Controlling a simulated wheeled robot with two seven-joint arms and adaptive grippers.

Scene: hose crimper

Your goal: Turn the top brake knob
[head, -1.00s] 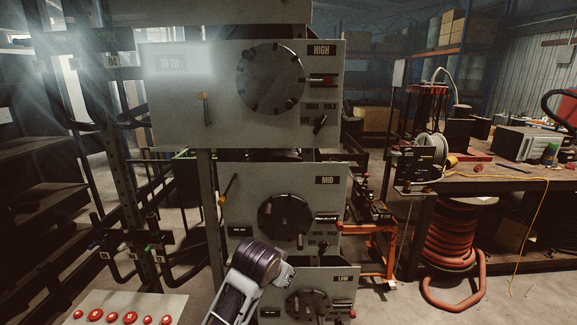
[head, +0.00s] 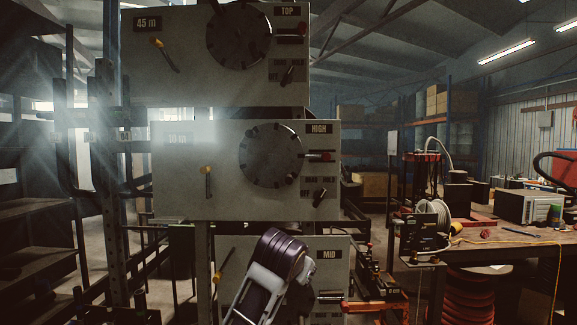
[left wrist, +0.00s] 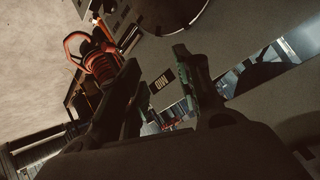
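The TOP panel (head: 200,65) is the highest one in the head view, with a "45 m" label at its left. Its small black switch knob (head: 288,74), beside DRAG, HOLD and OFF lettering, sits at the lower right and points up and right. No gripper touches it. My arm's dark link stands well below, in front of the MID panel (head: 236,255). In the left wrist view, my left gripper (left wrist: 158,75) has its two fingers apart with nothing seen between them, near the MID label. My right gripper is in neither view.
The HIGH panel (head: 200,150) with its black disc (head: 270,157) lies between my arm and the TOP panel. A workbench (head: 510,240) stands at right, dark racks at left.

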